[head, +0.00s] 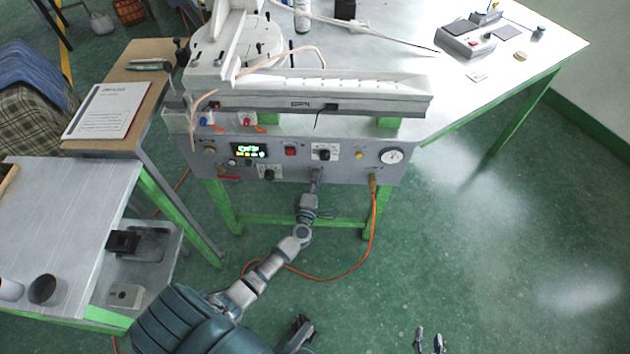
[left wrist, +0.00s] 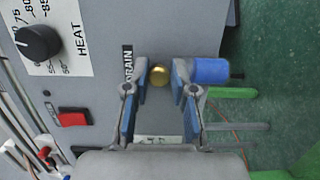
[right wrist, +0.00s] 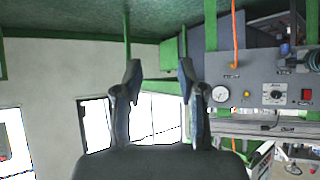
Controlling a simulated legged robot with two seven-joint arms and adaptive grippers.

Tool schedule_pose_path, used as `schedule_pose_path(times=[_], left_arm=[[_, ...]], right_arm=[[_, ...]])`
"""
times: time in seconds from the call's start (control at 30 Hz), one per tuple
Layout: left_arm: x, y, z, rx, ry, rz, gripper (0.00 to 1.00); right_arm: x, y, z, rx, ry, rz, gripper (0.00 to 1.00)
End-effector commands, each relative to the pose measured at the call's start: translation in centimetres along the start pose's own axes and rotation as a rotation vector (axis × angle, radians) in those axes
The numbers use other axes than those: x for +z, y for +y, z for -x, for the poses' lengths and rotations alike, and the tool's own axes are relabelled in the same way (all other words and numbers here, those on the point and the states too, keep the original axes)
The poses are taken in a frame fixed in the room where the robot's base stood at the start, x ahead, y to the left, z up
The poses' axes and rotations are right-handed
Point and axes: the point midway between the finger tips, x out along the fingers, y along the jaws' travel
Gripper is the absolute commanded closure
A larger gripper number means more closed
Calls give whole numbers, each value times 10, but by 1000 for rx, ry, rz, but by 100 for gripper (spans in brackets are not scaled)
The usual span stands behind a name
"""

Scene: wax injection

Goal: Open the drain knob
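The brass drain knob (left wrist: 159,75) sits on the grey panel beside a black DRAIN label (left wrist: 128,64) in the left wrist view. My left gripper (left wrist: 160,80) is open, with one fingertip on each side of the knob and a visible gap to it on both sides. In the head view my left gripper (head: 317,176) is at the lower edge of the machine's control panel (head: 345,172) and hides the knob. My right gripper (head: 430,342) is open and empty, low at the bottom edge of the head view; its fingers also show in the right wrist view (right wrist: 158,75).
A HEAT dial (left wrist: 38,42) and a red switch (left wrist: 74,118) are near the knob. A blue cylinder (left wrist: 210,71) is close to the right finger in the left wrist view. A gauge (head: 391,156) and an orange hose (head: 372,230) are to the right. Floor at right is clear.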

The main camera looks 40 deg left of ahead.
Motion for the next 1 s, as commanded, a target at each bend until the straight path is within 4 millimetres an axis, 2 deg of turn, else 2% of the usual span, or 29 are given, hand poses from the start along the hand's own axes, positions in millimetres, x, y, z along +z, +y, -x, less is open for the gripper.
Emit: schedule_pose_path(times=[0.03,0.07,0.37,0.57,0.77,1.0], left_arm=[[0,0,0,-1,0,0,95],[-1,-1,0,-1,0,1,100],[-1,-3,0,0,-1,16,100],[-2,-6,0,11,0,92,100],[-2,-9,1,35,3,239,100],[-2,-12,1,73,5,462,100]], right_arm=[[0,0,0,0,0,0,60],[0,0,0,0,0,0,60],[0,-1,-2,-1,13,-1,60],[-23,-5,-7,-11,148,-3,60],[-57,-11,-8,-27,375,-9,60],[-102,-19,9,-49,722,-26,60]])
